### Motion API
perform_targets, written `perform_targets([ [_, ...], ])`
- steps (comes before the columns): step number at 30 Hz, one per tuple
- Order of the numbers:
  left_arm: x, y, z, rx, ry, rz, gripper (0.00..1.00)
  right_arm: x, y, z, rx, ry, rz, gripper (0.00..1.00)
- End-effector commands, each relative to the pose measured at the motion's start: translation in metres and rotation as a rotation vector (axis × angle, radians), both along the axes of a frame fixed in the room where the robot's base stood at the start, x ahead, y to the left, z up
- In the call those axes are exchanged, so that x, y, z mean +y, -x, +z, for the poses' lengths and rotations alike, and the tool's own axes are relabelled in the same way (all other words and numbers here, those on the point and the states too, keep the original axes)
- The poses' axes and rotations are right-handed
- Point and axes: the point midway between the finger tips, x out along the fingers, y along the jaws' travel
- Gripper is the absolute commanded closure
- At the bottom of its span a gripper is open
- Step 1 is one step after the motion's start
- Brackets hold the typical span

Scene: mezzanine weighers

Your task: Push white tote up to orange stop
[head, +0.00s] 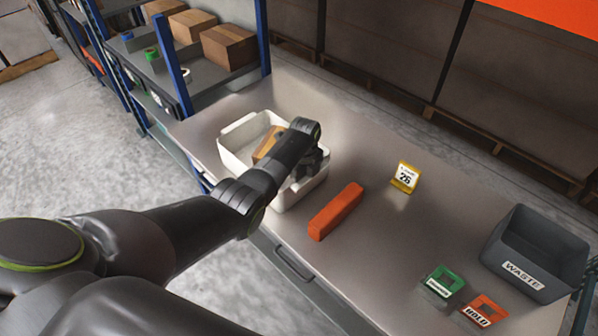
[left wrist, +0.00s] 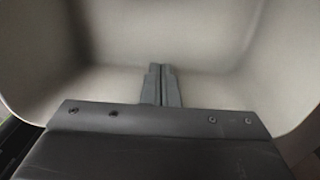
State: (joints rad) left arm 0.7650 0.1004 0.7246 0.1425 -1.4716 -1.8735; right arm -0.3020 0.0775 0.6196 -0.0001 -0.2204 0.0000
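The white tote (head: 232,154) stands on the grey bench, with a small brown box (head: 266,143) inside it. The orange stop (head: 336,211) is a long bar lying on the bench to the right of the tote, with a strip of bare bench between them. My left gripper (head: 306,172) reaches down into the right part of the tote; my wrist hides its fingertips in the head view. In the left wrist view, its two fingers (left wrist: 161,85) are together and empty, in front of the tote's pale inside wall (left wrist: 165,35). Contact with the wall cannot be told. My right gripper is out of view.
A yellow sign marked 26 (head: 405,177) stands right of the stop. A grey WASTE bin (head: 533,255), a green holder (head: 443,283) and a red HOLD holder (head: 484,312) are farther right. A blue shelf rack (head: 181,75) with cartons stands behind left.

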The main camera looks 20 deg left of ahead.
Motion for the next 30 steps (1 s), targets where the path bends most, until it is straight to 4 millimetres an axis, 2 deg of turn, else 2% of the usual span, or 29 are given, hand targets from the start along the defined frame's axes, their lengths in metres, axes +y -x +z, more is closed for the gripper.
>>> perform_targets([
  [1, -0.008, 0.003, 0.004, 0.001, 0.002, -0.002, 1.0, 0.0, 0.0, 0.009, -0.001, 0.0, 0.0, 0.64],
  [9, -0.056, 0.024, 0.005, 0.002, 0.003, -0.002, 1.0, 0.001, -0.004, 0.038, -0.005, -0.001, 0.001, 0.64],
  [14, -0.077, 0.032, 0.002, 0.001, 0.002, -0.001, 1.0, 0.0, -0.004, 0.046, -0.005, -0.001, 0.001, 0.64],
  [30, -0.079, 0.033, 0.001, -0.001, -0.001, 0.001, 1.0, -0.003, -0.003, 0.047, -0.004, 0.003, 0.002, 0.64],
])
